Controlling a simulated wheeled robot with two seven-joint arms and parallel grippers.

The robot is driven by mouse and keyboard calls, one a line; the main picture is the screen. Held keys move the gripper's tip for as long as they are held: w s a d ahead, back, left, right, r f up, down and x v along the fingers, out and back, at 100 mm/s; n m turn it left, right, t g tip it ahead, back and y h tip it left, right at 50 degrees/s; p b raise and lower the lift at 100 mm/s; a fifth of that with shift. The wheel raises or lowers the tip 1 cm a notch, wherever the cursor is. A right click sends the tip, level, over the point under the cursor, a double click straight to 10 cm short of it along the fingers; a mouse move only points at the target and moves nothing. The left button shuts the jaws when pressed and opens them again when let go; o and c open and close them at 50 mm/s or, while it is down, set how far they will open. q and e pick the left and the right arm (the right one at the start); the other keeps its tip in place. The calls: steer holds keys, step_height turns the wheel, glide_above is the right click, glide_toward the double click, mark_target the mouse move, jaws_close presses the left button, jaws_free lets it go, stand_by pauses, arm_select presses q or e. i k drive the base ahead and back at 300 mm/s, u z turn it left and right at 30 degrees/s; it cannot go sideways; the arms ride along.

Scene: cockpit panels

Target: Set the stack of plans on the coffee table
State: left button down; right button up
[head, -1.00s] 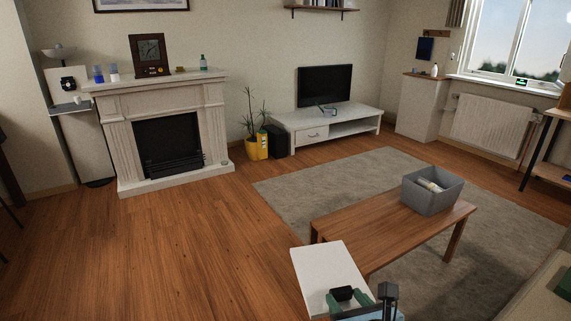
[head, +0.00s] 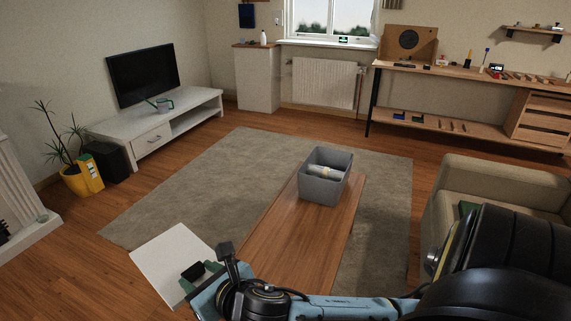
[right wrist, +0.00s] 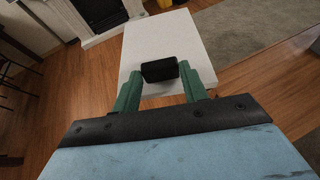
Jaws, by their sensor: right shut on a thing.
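The stack of plans looks like a flat white slab (head: 165,262) with a black block-shaped grip (head: 193,271) on top. My right gripper (head: 205,273) is shut on that black grip. In the right wrist view, its green fingers (right wrist: 160,76) stand on both sides of the black grip, with the white slab (right wrist: 165,38) extending beyond. The slab is held in the air, to the left of the wooden coffee table (head: 285,243) in the head view. My right arm hides the table's near end. My left gripper is not in view.
A grey bin (head: 320,190) with rolled paper (head: 324,171) stands at the table's far end. The table top in front of it is bare. A grey rug (head: 200,185) lies under the table. A sofa (head: 490,190) is at right, a low TV bench (head: 160,128) at back left.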

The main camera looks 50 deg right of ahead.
mark_target(281, 257)
steer(key=i, duration=2.65)
steer(key=z, duration=3.85)
steer(key=i, duration=0.5)
steer(key=z, duration=0.05)
